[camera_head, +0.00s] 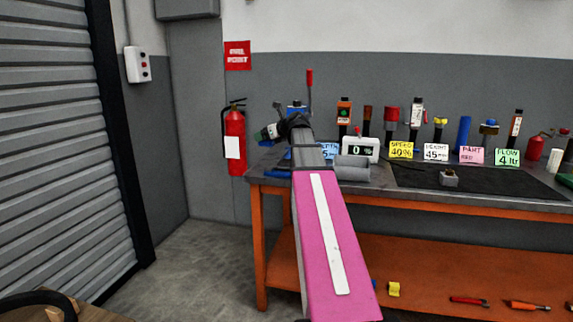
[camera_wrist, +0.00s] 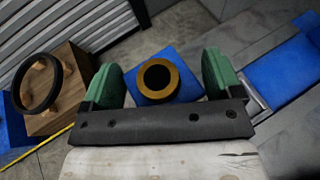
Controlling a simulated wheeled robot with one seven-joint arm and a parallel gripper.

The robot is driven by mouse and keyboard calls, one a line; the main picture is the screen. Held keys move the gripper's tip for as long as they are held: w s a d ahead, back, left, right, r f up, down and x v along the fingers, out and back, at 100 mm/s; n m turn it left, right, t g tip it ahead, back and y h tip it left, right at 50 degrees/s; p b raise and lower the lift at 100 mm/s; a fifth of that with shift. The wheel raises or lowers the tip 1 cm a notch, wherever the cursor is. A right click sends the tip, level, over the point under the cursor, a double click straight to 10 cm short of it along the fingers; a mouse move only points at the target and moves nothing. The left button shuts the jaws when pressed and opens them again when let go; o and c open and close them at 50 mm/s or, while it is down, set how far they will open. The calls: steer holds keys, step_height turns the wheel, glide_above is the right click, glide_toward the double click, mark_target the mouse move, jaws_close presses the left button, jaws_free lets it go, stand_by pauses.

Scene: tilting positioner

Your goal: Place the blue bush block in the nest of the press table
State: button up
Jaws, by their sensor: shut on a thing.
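In the wrist view the blue bush block (camera_wrist: 186,62), with a brass-coloured ring around a dark bore, sits between the two green fingers of my gripper (camera_wrist: 160,66). The gripper is shut on it. In the head view my gripper (camera_head: 268,132) is at the far end of my pink arm, in front of the wall near the left end of the bench. The block is not clear there. A blue device with a red-tipped lever (camera_head: 309,78) stands behind my wrist, partly hidden. I cannot make out the nest of the press table.
The bench (camera_head: 470,192) carries a counter box (camera_head: 360,149), a dark mat (camera_head: 500,182), label cards and several tools along the back. A fire extinguisher (camera_head: 235,140) hangs left of it. In the wrist view a wooden block with a black ring (camera_wrist: 38,84) lies left; blue panels lie right.

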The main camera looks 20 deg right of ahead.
steer(key=w+d+f, duration=0.1)
steer(key=d+f, duration=0.1)
steer(key=d, duration=0.1)
steer(key=w+d+f, duration=0.2)
steer(key=d, duration=0.2)
steer(key=w+d+f, duration=0.2)
steer(key=d, duration=0.2)
steer(key=shift+f, duration=2.35)
steer(key=shift+f, duration=0.1)
steer(key=o, duration=1.3)
steer(key=shift+s+d, duration=0.1)
steer(key=shift+s, duration=0.15)
steer(key=v, duration=1.1)
steer(key=shift+s+d+r, duration=0.1)
steer(key=shift+s+r, duration=0.15)
steer(key=shift+s, duration=0.05)
